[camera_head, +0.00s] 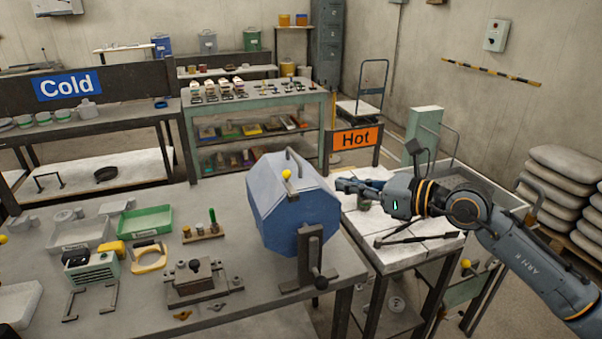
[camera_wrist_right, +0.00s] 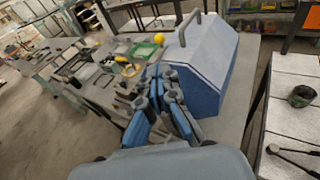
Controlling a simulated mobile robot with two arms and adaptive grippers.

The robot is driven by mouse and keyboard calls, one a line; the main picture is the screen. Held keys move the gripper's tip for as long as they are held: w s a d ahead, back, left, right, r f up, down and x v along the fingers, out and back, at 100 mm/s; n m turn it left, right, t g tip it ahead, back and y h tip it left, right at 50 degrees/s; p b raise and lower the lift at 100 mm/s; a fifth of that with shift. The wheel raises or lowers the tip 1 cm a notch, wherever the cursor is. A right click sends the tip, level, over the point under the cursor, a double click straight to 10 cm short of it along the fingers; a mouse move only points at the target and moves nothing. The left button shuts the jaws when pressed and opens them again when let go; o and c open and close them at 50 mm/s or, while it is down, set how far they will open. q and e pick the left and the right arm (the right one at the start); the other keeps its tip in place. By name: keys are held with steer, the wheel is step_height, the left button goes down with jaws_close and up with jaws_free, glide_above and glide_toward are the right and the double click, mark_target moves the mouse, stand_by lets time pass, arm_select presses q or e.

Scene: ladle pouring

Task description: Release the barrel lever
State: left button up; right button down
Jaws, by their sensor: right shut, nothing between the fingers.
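The blue faceted barrel (camera_head: 300,218) sits on a dark stand (camera_head: 311,258) at the right end of the grey bench. A lever with a yellow ball knob (camera_head: 286,174) shows on its near side. In the wrist view the barrel (camera_wrist_right: 205,72) fills the upper middle, with a grey bar handle (camera_wrist_right: 187,27) on top and the yellow knob (camera_wrist_right: 159,38) past its left edge. My right gripper (camera_head: 345,186) is just right of the barrel, shut and empty. In the wrist view its fingers (camera_wrist_right: 159,80) look apart from the knob. My left gripper is not in view.
The bench holds a green tray (camera_head: 146,222), a clamp block (camera_head: 197,278) and small tools. A white-topped table (camera_head: 405,240) with tongs (camera_head: 410,238) stands right of the barrel, by the Hot sign (camera_head: 357,138). Stacked sacks (camera_head: 565,180) are at far right.

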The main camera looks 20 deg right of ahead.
mark_target(290, 175)
steer(key=p+x, duration=0.4)
steer(key=x, duration=0.7)
steer(key=shift+a+r+p, duration=0.1)
steer(key=shift+r+p, duration=0.05)
steer(key=shift+p, duration=0.2)
steer(key=shift+w+a+f, duration=0.25)
steer(key=shift+w+a, duration=0.05)
steer(key=shift+w, duration=0.1)
